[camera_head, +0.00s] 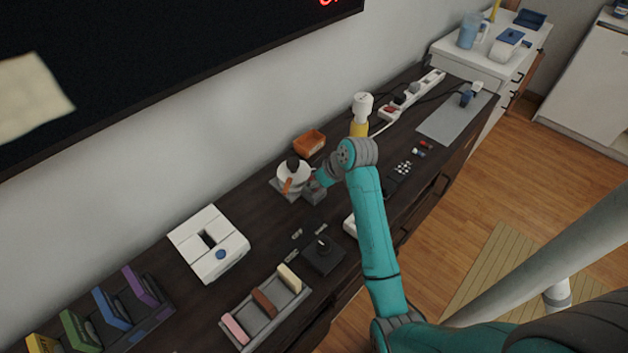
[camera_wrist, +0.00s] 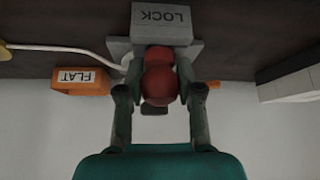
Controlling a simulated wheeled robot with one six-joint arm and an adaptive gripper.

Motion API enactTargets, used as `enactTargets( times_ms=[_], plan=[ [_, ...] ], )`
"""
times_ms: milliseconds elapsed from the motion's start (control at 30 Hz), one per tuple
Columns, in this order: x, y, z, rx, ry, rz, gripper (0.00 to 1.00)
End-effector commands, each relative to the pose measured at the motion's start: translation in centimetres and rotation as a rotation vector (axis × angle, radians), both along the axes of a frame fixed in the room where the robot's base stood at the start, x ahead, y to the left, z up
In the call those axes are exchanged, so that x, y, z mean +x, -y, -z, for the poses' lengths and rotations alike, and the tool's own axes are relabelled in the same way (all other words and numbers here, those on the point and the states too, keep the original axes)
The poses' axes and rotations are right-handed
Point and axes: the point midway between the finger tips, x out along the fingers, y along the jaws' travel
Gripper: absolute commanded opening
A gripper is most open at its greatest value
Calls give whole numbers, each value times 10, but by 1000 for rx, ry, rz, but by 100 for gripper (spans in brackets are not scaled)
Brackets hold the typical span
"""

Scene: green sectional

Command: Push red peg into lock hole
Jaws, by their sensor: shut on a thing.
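The red peg (camera_wrist: 160,86) sits between the two fingers of my gripper (camera_wrist: 159,68) in the wrist view, with a rounded red end facing the camera. My gripper is shut on it. The peg's far end lies against the grey lock block (camera_wrist: 146,34), marked LOCK, or in its hole; I cannot tell how deep, as the peg and fingers hide the hole. In the head view my gripper (camera_head: 314,190) is low over the dark cabinet, beside a white round object with a dark knob (camera_head: 294,172). The peg cannot be made out there.
An orange box (camera_head: 309,143), marked FLAT in the wrist view (camera_wrist: 82,82), stands close by. A white box (camera_head: 209,245), a black joystick-like block (camera_head: 323,254) and a tray (camera_head: 266,306) stand on the cabinet (camera_head: 262,222). A power strip (camera_head: 412,97) lies behind.

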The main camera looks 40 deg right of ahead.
Motion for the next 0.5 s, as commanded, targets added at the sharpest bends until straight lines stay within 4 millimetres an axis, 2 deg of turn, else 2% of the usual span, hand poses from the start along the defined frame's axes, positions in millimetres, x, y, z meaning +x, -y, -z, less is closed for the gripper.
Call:
enactTargets(
  times_ms=[33,67,167,500],
  plan=[
    [0,0,1,0,0,0,2],
    [0,0,1,0,0,0,41],
    [0,0,1,0,0,0,65],
    [-1,0,0,0,0,0,65]
  ],
)
